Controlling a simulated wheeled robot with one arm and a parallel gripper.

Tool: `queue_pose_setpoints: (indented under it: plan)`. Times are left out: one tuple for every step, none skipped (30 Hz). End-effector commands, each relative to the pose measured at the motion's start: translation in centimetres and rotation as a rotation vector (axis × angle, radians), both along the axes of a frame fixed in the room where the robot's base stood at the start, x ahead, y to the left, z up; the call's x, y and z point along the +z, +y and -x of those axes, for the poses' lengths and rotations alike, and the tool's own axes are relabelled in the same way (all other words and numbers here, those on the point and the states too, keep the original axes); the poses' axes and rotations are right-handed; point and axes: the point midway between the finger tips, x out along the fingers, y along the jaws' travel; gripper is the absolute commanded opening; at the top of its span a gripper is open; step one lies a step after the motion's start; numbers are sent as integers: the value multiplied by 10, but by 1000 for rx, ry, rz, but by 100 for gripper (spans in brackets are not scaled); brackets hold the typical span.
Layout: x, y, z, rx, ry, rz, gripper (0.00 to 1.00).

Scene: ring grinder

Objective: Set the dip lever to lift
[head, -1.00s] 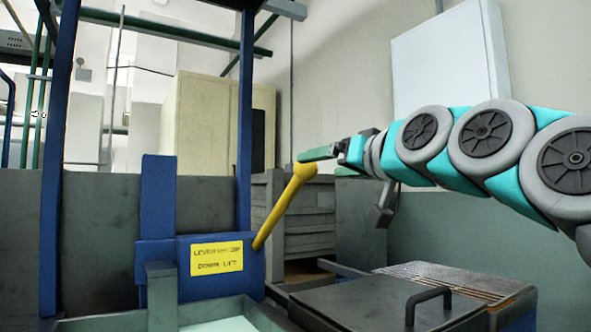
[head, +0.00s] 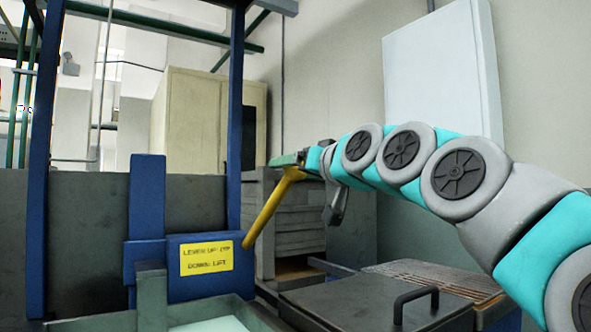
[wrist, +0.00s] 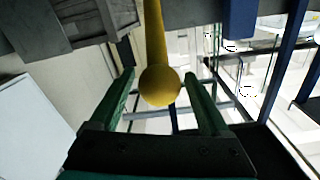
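The yellow dip lever (head: 268,212) rises from the blue housing (head: 155,285) and slants up to the right. A yellow sign (head: 206,258) on the housing reads lever up dip, down lift. My gripper (head: 287,160) is at the lever's top end in the head view and partly covers its knob. In the wrist view the round yellow knob (wrist: 160,86) lies between the two green fingers of my gripper (wrist: 160,78). The fingers are spread, with a gap on the left side; the right finger is very close to the knob, and contact is unclear.
A dark lid with a black handle (head: 415,297) and a metal grating (head: 430,283) lie below my arm. A blue post (head: 235,120) stands left of the lever. Grey stacked boxes (head: 300,225) stand behind it. A pale panel (head: 440,75) hangs on the wall.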

Motion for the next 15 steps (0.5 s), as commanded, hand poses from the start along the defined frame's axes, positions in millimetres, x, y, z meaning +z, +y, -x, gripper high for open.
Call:
queue_pose_setpoints:
  plan:
    - [0,0,0,0,0,0,73]
    - [0,0,0,0,0,0,70]
    - [0,0,0,0,0,0,65]
    - [0,0,0,0,0,0,62]
    - [0,0,0,0,0,0,58]
    - [0,0,0,0,0,0,54]
    - [0,0,0,0,0,0,51]
    - [0,0,0,0,0,0,47]
    - [0,0,0,0,0,0,43]
    - [0,0,0,0,0,0,39]
    - [0,0,0,0,0,0,36]
    - [0,0,0,0,0,0,32]
    - [0,0,0,0,0,0,28]
    - [0,0,0,0,0,0,25]
    - [0,0,0,0,-1,-1,20]
